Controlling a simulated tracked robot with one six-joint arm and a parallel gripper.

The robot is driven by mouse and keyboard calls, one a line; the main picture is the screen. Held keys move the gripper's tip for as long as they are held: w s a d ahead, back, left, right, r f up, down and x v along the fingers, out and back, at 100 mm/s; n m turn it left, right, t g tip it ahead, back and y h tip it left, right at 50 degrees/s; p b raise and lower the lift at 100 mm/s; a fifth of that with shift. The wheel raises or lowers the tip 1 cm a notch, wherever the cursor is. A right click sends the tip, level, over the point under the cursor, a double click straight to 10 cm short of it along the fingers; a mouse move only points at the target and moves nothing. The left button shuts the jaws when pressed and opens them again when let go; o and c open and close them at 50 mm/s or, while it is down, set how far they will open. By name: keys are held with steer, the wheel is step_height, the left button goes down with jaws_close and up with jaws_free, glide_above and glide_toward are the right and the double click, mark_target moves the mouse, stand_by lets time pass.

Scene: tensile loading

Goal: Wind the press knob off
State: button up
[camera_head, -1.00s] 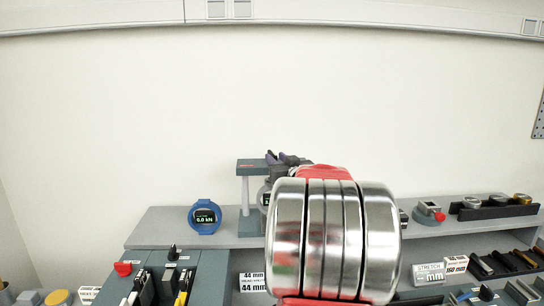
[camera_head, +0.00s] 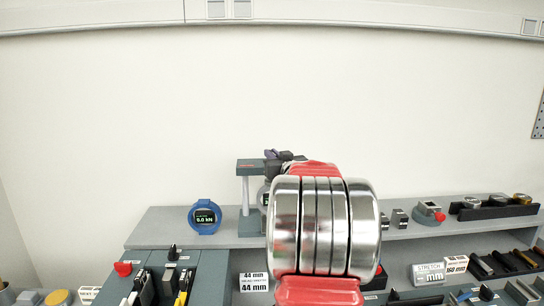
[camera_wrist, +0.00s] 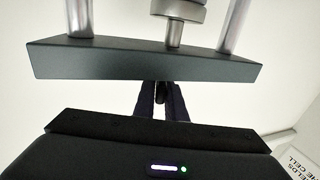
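The press shows in the head view as a dark green-grey top block (camera_head: 250,164) on a pale column, partly hidden behind my arm. My gripper (camera_head: 282,155), with dark purple fingers, is at the top of the press. In the wrist view the block (camera_wrist: 140,62) spans the picture, with two metal columns and a central metal rod on its far side. My gripper's fingers (camera_wrist: 161,102) are close together at the block's near edge. A small dark piece (camera_wrist: 160,92), perhaps the press knob, shows between them. I cannot tell whether they touch it.
A blue round gauge (camera_head: 205,217) reading 0.0 kN stands left of the press on the grey shelf (camera_head: 165,222). A 44 mm label (camera_head: 254,283) is below. More fixtures and a dark rack (camera_head: 498,210) stand to the right.

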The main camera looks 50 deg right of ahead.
jaws_close()
steer(key=shift+d+n+t+y, duration=0.1)
steer(key=shift+n+t+y, duration=0.6)
steer(key=shift+y, duration=0.4)
steer(key=shift+f+n+t+y, duration=0.1)
steer(key=shift+n+t+y, duration=0.5)
steer(key=shift+n+y, duration=2.15)
steer(key=shift+y, duration=0.95)
steer(key=shift+n+y, duration=0.95)
steer(key=shift+y, duration=0.95)
steer(key=shift+n+y, duration=0.3)
steer(key=shift+y, duration=0.1)
steer(key=shift+n+g+y, duration=0.6)
steer(key=shift+n+y, duration=0.2)
steer(key=shift+y, duration=0.4)
steer(key=shift+o, duration=2.4)
jaws_free()
